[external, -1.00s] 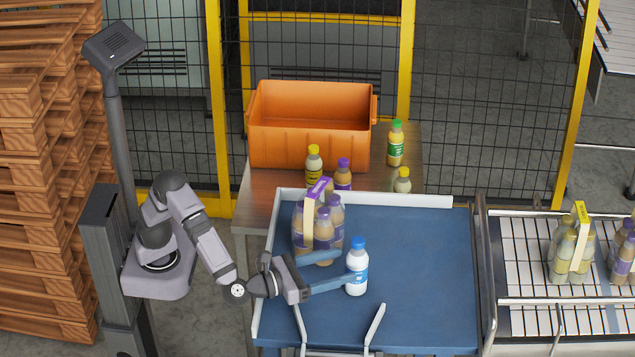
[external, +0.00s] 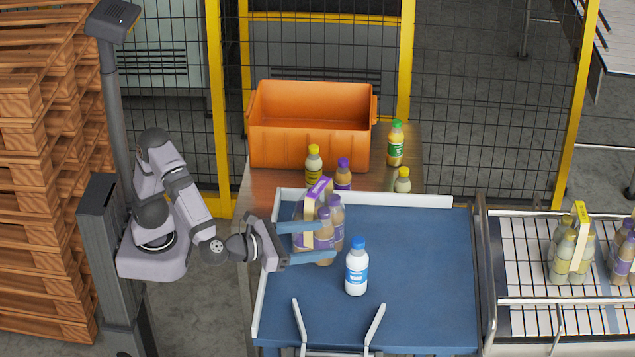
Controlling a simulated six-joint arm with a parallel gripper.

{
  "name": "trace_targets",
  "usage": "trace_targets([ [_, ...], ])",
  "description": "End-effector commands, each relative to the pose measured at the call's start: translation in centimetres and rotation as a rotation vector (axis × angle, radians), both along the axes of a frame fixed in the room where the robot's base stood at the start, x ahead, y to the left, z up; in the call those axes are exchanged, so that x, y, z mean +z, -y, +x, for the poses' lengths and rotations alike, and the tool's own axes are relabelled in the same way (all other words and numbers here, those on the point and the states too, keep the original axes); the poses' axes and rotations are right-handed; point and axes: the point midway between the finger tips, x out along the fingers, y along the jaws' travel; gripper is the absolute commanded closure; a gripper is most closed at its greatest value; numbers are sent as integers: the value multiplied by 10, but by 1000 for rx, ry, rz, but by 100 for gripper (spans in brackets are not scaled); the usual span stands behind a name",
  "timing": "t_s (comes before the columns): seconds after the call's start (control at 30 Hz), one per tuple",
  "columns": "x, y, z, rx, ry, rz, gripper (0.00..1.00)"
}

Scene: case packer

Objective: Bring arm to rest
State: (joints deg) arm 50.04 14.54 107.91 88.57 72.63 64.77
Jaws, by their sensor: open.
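My gripper (external: 310,244) is open over the left part of the blue table (external: 420,290), its two blue fingers pointing right. A pack of purple-capped bottles (external: 327,232) with a purple and cream carrier stands there; the fingers overlap it in the picture, and I cannot tell whether they touch it. A white bottle with a blue cap and label (external: 356,268) stands upright on the table, just right of and below the fingertips, apart from them. My arm is bent, with its base at the left.
An orange crate (external: 310,148) stands on a wooden table (external: 262,185) behind, with several loose bottles beside it, one green-capped (external: 395,145). A conveyor (external: 520,318) on the right carries bottle packs (external: 572,246). Wooden pallets (external: 50,200) stack at the left. The blue table's right side is clear.

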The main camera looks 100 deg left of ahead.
Motion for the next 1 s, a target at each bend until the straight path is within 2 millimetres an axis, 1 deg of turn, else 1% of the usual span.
trace_targets([
  [0.03,31,-4,-6,-6,-30,-3,36],
  [0.1,46,-9,-14,-14,-78,-3,36],
  [0.2,60,-18,-27,-13,-148,-23,36],
  [0.27,65,-26,-35,-1,-195,-53,36],
  [0.37,68,-41,-54,37,-280,-132,36],
  [0.47,55,-56,-73,96,-359,-231,36],
  [0.57,26,-73,-92,197,-421,-358,36],
  [0.6,12,-81,-100,251,-442,-418,36],
  [0.67,-8,-90,-113,338,-470,-516,36],
  [0.73,-32,-99,-132,454,-503,-641,36],
  [0.8,-54,-103,-152,582,-532,-778,36],
  [0.9,-80,-101,-180,768,-567,-975,36],
  [1.0,-97,-93,-202,931,-589,-1144,36],
])
